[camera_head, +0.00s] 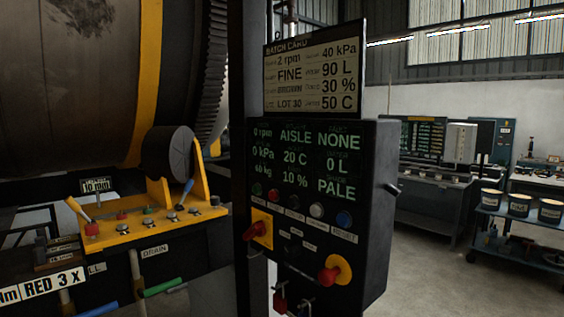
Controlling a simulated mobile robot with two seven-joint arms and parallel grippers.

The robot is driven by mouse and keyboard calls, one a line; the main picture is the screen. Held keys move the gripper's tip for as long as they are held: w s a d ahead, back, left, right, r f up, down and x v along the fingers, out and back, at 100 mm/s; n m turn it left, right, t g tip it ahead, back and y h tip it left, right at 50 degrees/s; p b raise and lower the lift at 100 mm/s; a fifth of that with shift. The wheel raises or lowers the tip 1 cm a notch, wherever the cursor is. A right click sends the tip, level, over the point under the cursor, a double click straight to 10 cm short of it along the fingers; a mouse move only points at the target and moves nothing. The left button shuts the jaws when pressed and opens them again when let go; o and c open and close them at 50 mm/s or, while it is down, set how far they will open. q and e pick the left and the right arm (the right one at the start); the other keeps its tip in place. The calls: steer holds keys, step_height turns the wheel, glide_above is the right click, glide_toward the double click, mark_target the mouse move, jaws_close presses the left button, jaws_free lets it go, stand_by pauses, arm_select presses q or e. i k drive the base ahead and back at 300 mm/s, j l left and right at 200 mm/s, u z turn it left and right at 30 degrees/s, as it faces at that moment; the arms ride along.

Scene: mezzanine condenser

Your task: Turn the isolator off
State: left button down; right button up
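A dark control box (372,215) hangs on a black post in the middle of the view. On its lower left is a red rotary handle on a yellow plate (262,217), which looks like the isolator. The red handle (254,231) sits tilted on the plate, and its exact on or off position cannot be read. A red mushroom-shaped button (329,275) on a round yellow plate is at the lower right of the box. Neither of my grippers shows in this view.
A batch card (313,78) stands above the box. Several small buttons (317,210) line its front. A large drum (75,80) and a yellow panel with levers (150,230) are at left. A cart with tins (519,205) stands at right. Open floor shows right of the box.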

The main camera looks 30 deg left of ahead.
mark_target(258, 228)
steer(key=j+z, duration=0.2)
steer(key=z, duration=0.15)
steer(key=i+j+z, duration=0.1)
steer(key=z, duration=0.3)
steer(key=j+z, duration=0.2)
steer(key=j, duration=0.4)
steer(key=k+j+z, duration=0.2)
steer(key=j, duration=0.35)
steer(key=i, duration=0.1)
